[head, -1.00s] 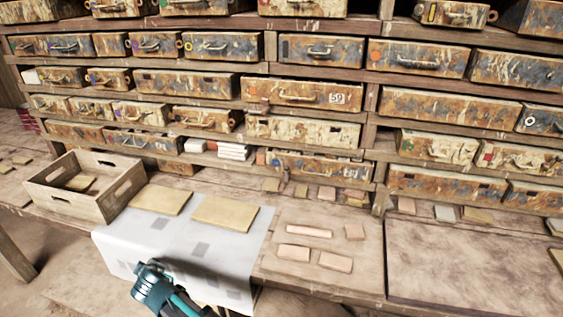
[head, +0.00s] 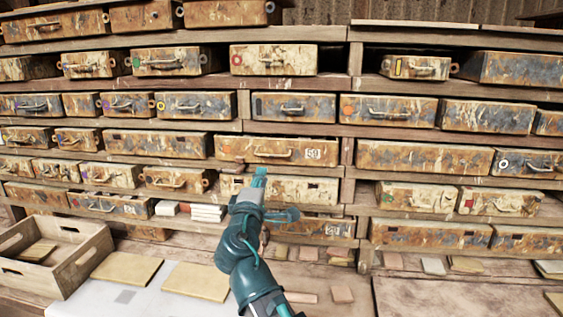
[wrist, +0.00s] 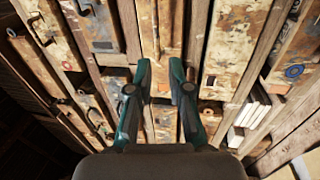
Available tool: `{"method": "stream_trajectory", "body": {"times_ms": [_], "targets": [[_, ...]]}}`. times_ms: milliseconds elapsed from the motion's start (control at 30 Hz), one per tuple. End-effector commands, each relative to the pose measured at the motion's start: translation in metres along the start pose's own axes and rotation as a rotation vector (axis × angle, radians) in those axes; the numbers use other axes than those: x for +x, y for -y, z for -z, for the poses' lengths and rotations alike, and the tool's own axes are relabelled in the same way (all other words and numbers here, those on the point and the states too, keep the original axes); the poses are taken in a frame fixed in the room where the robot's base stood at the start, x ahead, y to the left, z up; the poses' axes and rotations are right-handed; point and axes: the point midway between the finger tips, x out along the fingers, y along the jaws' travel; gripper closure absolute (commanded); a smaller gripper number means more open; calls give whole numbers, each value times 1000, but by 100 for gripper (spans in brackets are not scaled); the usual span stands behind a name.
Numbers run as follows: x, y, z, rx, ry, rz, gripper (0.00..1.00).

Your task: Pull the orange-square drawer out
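The drawer labelled 59 (head: 318,153) is a rusty, worn front in the middle column with a horizontal bar handle (head: 272,154). In the wrist view, the drawer (wrist: 163,60) lies between the fingertips, with a small orange-red mark (wrist: 163,87) that looks square. It appears closed in its slot. My gripper (wrist: 161,66) is open and empty, its two teal fingers apart. In the head view, my gripper (head: 270,192) is in front of the drawer row just below drawer 59. I cannot tell its distance from the fronts.
Drawers with coloured marks fill the shelf, including one with an orange round mark (head: 347,111) and one with a red square (head: 469,203). White tiles (head: 208,213) are stacked on the shelf. A wooden crate (head: 85,262) and tan tiles (head: 197,281) are on the bench below.

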Motion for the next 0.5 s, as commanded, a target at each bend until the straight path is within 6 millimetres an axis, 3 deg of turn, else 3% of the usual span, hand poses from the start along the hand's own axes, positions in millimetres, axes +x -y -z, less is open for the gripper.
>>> {"method": "stream_trajectory", "body": {"times_ms": [167,500], "targets": [[10,-7,-6,-14,14,-13,81],[65,-8,-5,-12,13,-10,81]]}}
